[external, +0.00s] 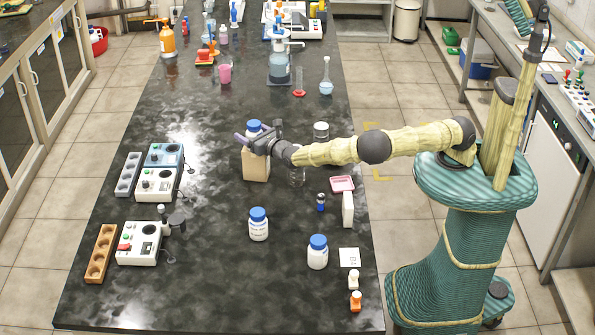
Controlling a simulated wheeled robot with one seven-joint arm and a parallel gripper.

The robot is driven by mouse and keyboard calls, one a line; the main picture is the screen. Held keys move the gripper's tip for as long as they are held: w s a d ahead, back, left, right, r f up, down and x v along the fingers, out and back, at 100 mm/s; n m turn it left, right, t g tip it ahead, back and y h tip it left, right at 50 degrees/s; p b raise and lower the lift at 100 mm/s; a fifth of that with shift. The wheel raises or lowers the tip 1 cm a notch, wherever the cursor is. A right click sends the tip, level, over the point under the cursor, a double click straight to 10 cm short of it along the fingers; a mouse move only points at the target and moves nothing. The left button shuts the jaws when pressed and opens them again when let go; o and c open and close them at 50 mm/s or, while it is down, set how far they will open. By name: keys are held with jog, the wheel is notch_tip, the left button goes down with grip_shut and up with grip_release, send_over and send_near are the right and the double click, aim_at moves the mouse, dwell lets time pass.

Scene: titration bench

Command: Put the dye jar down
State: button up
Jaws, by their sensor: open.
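My gripper (250,139) is open above the black bench, left of centre, with the arm reaching in from the right. A white jar with a blue cap (253,126) shows right at the gripper, over a tan block (256,165). The gripper hides part of this jar. I cannot tell whether it rests on the block or stands behind it, or whether the fingers touch it. Two similar blue-capped white jars stand upright nearer the front, one at centre (258,225) and one to its right (317,253). No label is readable, so I cannot tell which is the dye jar.
A clear glass vessel (297,176) stands under the arm, near a pink tray (342,184) and a white box (348,209).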

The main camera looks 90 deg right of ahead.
jog(key=shift+s+a, duration=0.15)
jog(key=shift+a, duration=0.1)
jog(key=b+v, duration=0.2)
jog(key=v, duration=0.9)
jog(key=shift+s, duration=0.2)
jog(key=shift+r, duration=0.1)
jog(key=s+d+f+m+g+y, duration=0.1)
jog(key=s+d+f+m+g, duration=0.2)
jog(key=s+d+m+g, duration=0.3)
jog(key=s+d+f+m+g+y, duration=0.1)
jog(key=s+d+f+m+g, duration=0.25)
jog(key=s+m, duration=0.45)
jog(key=s+a+r+m+y, duration=0.3)
jog(key=s+a+m+y, duration=0.2)
jog(key=s, duration=0.4)
jog(key=s+a+r+m+y, duration=0.3)
jog(key=s+a+m+y, duration=0.2)
jog(key=s+m, duration=0.3)
jog(key=shift+s+a+g+y, duration=0.4)
jog(key=shift+s+a, duration=0.15)
jog(key=shift+a, duration=0.2)
